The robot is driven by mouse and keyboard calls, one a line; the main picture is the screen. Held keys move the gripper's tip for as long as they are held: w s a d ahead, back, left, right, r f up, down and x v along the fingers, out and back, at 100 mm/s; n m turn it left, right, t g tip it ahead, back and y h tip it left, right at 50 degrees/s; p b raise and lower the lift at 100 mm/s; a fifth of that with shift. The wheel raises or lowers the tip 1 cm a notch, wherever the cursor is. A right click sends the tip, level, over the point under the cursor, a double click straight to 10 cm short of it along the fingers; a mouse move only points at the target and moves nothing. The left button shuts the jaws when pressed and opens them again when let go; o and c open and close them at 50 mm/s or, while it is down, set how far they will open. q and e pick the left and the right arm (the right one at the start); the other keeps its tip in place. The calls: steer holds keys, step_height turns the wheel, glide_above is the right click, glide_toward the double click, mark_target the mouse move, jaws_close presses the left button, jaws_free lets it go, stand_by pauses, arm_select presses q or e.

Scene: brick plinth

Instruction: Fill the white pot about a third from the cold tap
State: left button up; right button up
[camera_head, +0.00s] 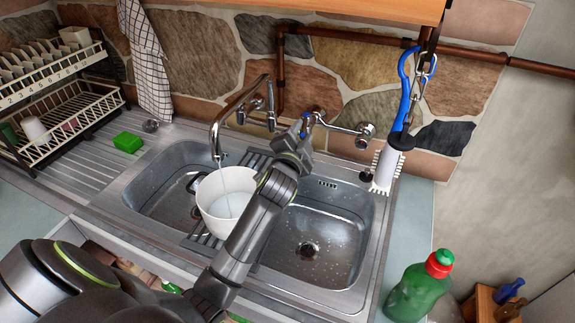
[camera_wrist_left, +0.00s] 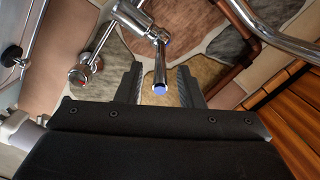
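The white pot (camera_head: 214,212) stands upright on the dark rack (camera_head: 203,238) between the two sink basins, under the spout (camera_head: 216,132). A thin stream of water (camera_head: 222,176) falls into it, and water shows inside; its exact level is hard to judge. My left gripper (camera_head: 303,132) is up at the wall tap. In the left wrist view its fingers (camera_wrist_left: 161,86) stand apart, open, on either side of a chrome tap lever (camera_wrist_left: 160,68) with a blue tip. Gaps show beside the lever. My left forearm hides the pot's right edge. My right gripper is not seen.
Steel basins (camera_head: 325,238) lie either side of the pot. A green sponge (camera_head: 128,142) and dish rack (camera_head: 62,110) are at left. A green bottle (camera_head: 416,294) stands front right.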

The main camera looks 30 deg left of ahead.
arm_select(q)
steer(key=b+v, duration=0.2)
steer(key=v, duration=1.2)
steer(key=shift+w+a, duration=0.1)
stand_by(6.5)
